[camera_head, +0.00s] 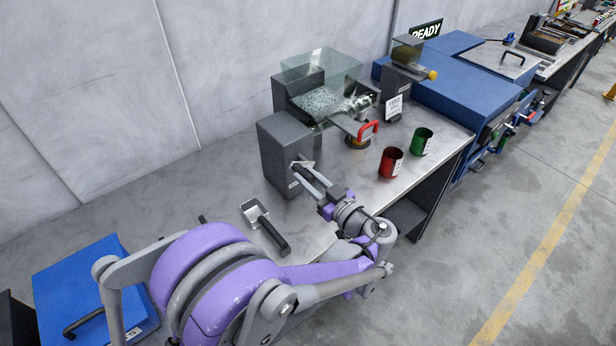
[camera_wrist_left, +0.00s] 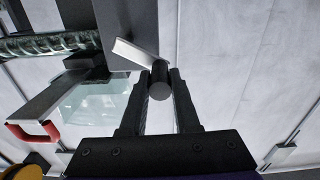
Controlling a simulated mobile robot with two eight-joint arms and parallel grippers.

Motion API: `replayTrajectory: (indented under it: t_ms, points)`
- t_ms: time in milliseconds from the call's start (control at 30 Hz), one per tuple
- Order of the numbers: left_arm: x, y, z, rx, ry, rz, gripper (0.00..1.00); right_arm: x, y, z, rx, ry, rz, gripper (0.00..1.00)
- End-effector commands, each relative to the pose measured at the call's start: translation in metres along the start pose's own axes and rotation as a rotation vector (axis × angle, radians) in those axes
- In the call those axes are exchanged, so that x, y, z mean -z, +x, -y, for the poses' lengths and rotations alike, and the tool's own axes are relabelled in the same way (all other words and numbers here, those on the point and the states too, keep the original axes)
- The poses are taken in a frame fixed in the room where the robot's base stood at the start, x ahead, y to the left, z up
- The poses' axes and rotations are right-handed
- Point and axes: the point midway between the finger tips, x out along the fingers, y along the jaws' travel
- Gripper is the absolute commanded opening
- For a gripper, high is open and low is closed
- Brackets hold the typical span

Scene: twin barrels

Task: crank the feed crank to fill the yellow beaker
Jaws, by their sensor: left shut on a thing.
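The feed crank has a pale metal arm (camera_wrist_left: 132,51) and a black cylindrical handle (camera_wrist_left: 160,82). The crank is on the side of a grey box (camera_head: 284,150) on the steel bench. My left gripper (camera_head: 303,168) is shut on the crank handle, which sits between its two fingers in the left wrist view. The yellow beaker cannot be made out for certain. A small dark and yellowish round thing (camera_head: 357,143) shows under the red-handled plate, and a yellow rounded edge (camera_wrist_left: 25,173) shows in the left wrist view. My right gripper is not in view.
A red beaker (camera_head: 391,163) and a green beaker (camera_head: 422,142) stand right of the crank box. A clear hopper (camera_head: 320,68) with grey granules and a red handle (camera_head: 368,131) are behind. A black-handled scoop (camera_head: 265,228) lies on the bench (camera_head: 225,205) near my arm.

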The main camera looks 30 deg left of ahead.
Motion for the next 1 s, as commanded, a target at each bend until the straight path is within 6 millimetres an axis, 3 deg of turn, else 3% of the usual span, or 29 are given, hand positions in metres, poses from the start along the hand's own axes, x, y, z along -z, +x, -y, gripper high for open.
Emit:
replayTrajectory:
  t_ms: [1000]
  points:
    - [-0.029, 0.0, 0.009, -0.001, -0.503, 0.0, 0.0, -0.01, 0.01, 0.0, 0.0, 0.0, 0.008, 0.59]
